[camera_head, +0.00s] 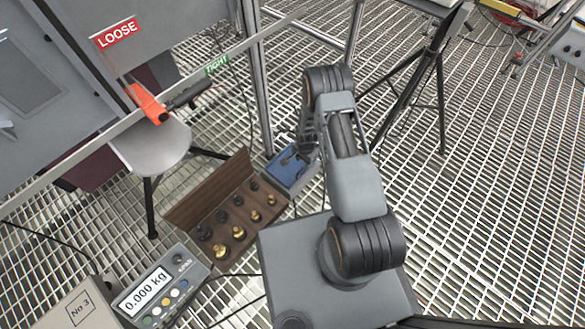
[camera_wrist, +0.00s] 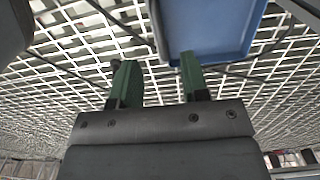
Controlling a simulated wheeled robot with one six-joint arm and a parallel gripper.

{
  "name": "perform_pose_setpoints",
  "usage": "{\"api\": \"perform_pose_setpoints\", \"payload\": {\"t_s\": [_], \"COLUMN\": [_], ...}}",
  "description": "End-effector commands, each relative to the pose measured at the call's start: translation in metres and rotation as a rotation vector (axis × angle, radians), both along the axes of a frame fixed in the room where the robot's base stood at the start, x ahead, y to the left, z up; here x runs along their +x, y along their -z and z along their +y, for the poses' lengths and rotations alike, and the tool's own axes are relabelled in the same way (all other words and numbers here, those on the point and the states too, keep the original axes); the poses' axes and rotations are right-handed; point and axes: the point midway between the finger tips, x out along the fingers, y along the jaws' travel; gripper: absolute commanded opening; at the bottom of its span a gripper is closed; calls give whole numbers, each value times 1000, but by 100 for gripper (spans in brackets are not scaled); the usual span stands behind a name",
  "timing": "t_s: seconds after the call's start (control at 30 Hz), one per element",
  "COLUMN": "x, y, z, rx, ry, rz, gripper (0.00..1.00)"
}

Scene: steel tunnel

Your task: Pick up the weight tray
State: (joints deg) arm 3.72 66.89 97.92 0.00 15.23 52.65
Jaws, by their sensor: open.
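A small blue tray (camera_head: 283,179) lies low near the steel grating, just right of the wooden weight box. It also shows at the top of the wrist view (camera_wrist: 213,28), with a raised rim. My gripper (camera_head: 297,154) is over the tray's far side in the head view, and the arm hides part of the tray. In the wrist view my gripper (camera_wrist: 155,62) has its two green fingers apart, with nothing held between them. The right fingertip overlaps the tray's near left corner in the picture; I cannot tell whether they touch.
An open wooden box (camera_head: 216,205) holds several brass and dark weights. A scale (camera_head: 158,290) reading 0.000 kg stands at lower left. A round grey stool (camera_head: 153,147) and a metal frame post (camera_head: 257,75) stand beyond. Open grating lies to the right.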

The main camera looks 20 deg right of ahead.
Motion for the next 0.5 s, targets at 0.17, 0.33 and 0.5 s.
{"api": "perform_pose_setpoints", "payload": {"t_s": [0.17,0.33,0.5], "x": [0,0,1], "y": [16,21,38], "z": [0,0,1], "rx": [0,1,0], "ry": [-1,-2,-2], "rz": [0,-1,-1], "gripper": [42,42,42]}}
